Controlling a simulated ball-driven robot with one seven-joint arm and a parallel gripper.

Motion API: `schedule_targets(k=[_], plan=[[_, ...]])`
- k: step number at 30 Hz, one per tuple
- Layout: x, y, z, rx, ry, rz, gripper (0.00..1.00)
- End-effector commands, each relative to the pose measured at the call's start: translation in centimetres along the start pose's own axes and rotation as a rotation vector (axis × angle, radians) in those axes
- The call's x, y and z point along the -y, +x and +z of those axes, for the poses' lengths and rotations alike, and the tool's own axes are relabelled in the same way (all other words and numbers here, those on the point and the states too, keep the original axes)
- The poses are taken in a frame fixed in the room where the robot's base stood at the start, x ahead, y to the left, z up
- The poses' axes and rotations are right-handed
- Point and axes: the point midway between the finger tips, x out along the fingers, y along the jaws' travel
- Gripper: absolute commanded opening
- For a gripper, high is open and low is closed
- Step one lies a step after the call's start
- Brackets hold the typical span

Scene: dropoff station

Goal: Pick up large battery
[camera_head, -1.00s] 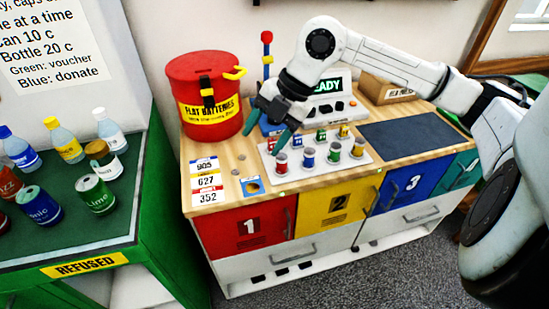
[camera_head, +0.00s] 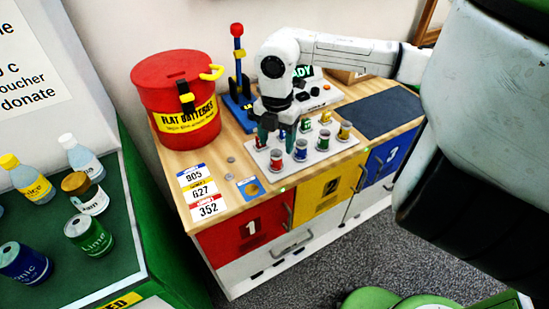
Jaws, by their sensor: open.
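Several batteries stand upright in a pale tray (camera_head: 316,157) on the wooden counter. The front row holds a red battery (camera_head: 277,159), a blue one (camera_head: 301,150), a green one (camera_head: 324,139) and a yellow one (camera_head: 345,130). Smaller ones stand behind them, including a green one (camera_head: 305,126) and a yellow one (camera_head: 325,117). My gripper (camera_head: 276,134) points down over the tray's left part, its dark fingers apart around or beside a small red battery (camera_head: 260,143). I cannot tell whether the fingers touch it.
A red flat-batteries bin (camera_head: 180,100) stands at the counter's back left. A blue stand (camera_head: 240,108) with a red-topped post is behind my gripper. Number cards (camera_head: 199,192) lie front left. A dark mat (camera_head: 380,110) is clear at right. Bottles and cans stand on the green counter (camera_head: 110,270).

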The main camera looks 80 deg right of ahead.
Motion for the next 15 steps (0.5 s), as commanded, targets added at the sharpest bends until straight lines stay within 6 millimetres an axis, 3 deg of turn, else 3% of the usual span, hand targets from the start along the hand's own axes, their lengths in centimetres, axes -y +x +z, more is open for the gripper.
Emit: schedule_targets(k=[15], plan=[[-0.3, 5.2, -0.1, -0.001, 0.0, 0.001, 0.64]])
